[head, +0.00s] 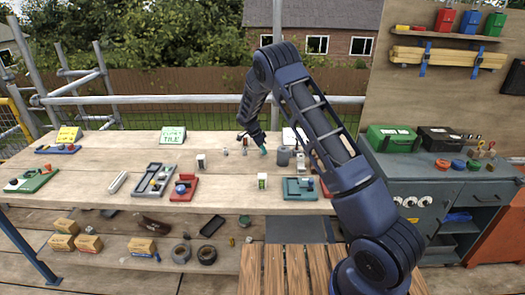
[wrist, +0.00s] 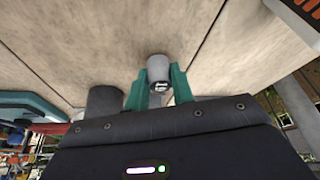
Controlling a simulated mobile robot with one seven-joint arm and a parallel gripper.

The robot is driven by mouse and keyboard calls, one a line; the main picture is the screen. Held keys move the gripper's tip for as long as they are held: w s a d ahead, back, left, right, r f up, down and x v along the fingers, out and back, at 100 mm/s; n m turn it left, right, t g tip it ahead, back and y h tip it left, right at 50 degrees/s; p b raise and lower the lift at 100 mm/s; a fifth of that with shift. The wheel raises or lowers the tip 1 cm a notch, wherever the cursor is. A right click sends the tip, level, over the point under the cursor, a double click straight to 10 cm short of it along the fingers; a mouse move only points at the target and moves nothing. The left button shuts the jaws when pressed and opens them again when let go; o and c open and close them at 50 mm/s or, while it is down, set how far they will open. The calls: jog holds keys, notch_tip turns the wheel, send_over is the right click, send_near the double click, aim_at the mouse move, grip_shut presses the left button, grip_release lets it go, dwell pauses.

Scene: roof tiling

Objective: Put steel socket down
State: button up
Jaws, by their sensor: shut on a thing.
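The steel socket (wrist: 158,70) is a small grey cylinder with a dark recess in its near end. In the wrist view it sits between the two teal fingertips of my gripper (wrist: 159,88), which is shut on it. In the head view my gripper (head: 254,147) is low over the middle of the wooden workbench (head: 225,188). The socket is too small there to make out surely. I cannot tell whether it touches the bench top.
A dark grey cylinder (head: 283,156) stands close right of my gripper; it also shows in the wrist view (wrist: 105,100). A small grey block (head: 201,161), a red fixture (head: 183,188) and a teal fixture (head: 299,189) stand nearby. Bare bench lies in front of my gripper.

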jog(key=shift+f, duration=0.3)
jog(key=shift+f, duration=0.1)
jog(key=o, duration=1)
